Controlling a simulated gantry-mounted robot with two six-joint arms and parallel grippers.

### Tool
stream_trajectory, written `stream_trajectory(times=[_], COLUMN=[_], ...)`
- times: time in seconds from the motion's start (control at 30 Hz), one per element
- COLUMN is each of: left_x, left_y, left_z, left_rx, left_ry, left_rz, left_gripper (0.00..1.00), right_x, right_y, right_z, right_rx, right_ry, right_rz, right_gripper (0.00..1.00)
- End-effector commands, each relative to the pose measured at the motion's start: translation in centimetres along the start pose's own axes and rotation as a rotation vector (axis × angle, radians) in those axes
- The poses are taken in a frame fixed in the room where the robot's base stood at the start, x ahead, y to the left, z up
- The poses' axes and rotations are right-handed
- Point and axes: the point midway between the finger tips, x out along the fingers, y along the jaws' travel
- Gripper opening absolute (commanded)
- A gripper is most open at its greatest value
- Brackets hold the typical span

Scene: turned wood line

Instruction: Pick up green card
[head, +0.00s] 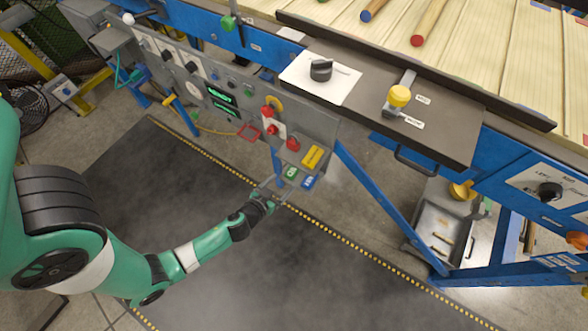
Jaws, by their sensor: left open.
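The green card (291,173) is small and sits at the lower right end of the grey control panel (190,72). It is beside a blue card (308,182) and below a yellow label or card (312,157). My left gripper (274,187) is open, just left of and slightly below the green card in the picture. Its fingers point toward the panel's lower corner. I cannot tell whether a finger touches the card. My right gripper is out of view.
A blue leg (375,200) slants down to the right. A metal tray (440,229) is at the right.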

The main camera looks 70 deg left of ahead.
Motion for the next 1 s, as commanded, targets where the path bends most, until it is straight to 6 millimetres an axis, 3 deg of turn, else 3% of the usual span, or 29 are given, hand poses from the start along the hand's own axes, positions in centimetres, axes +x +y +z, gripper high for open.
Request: stream_trajectory(times=[0.1, 0.33, 0.6, 0.83, 0.87, 1.0], left_x=[1.6, 2.6, 6.8, 7.1, 7.1, 7.0], left_y=[0.0, -0.2, -0.5, -0.5, -0.5, -0.5], left_z=[0.1, -0.1, -0.2, -0.3, -0.3, -0.3], left_rx=[0.000, -0.001, 0.000, 0.001, 0.000, 0.001], left_ry=[0.000, 0.000, 0.001, -0.001, -0.001, 0.000], left_rz=[-0.001, -0.002, 0.000, 0.001, 0.001, 0.001], left_gripper=[0.85, 0.85, 0.85, 0.85, 0.83, 0.58], right_x=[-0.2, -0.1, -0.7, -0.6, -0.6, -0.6], right_y=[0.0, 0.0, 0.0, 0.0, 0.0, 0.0], right_z=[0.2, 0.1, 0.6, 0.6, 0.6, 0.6], right_rx=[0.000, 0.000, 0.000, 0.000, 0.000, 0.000], right_ry=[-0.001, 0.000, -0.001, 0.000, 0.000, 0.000], right_rz=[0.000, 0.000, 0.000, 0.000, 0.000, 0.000], right_gripper=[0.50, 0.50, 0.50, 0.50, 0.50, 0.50])
